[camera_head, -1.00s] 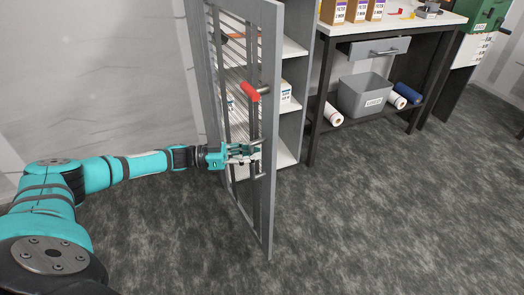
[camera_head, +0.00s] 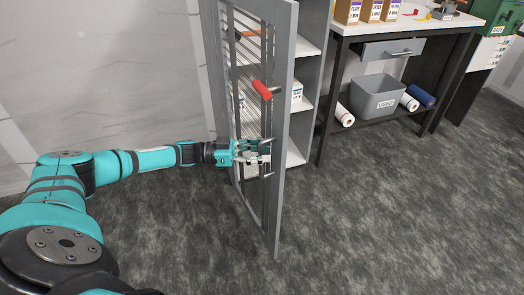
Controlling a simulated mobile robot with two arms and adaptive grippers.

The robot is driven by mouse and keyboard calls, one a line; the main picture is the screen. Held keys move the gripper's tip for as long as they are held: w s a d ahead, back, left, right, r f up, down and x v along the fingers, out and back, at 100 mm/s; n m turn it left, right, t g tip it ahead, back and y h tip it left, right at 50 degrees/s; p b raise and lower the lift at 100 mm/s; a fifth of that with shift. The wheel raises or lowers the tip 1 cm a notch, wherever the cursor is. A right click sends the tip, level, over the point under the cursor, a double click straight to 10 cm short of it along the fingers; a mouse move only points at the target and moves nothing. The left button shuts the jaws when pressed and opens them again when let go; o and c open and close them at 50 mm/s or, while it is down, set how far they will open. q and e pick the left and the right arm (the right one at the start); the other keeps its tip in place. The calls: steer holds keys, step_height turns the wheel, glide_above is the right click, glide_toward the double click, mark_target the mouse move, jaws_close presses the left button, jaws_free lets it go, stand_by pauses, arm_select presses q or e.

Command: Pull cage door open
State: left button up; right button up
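The grey cage door (camera_head: 285,120), a tall frame with thin bars, stands swung out from the cabinet at centre. A red lever grip (camera_head: 262,89) sticks out from it at mid-height. Lower down is a metal pull handle (camera_head: 268,172) on the door's free side. My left gripper (camera_head: 260,152) reaches in from the left and is at this handle, its fingers overlapping it in the view. The fingers are small here, and I cannot tell whether they are closed on the handle. My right gripper is not in view.
Cabinet shelves (camera_head: 304,105) with small boxes show behind the door. A bench (camera_head: 425,28) stands to the right, with a grey bin (camera_head: 375,97) and rolls on its lower shelf. A pale wall (camera_head: 90,80) is at left. The floor at front right is clear.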

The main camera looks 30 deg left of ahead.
arm_select(q)
steer(key=v, duration=1.1)
steer(key=shift+s+a, duration=0.2)
steer(key=shift+a, duration=0.1)
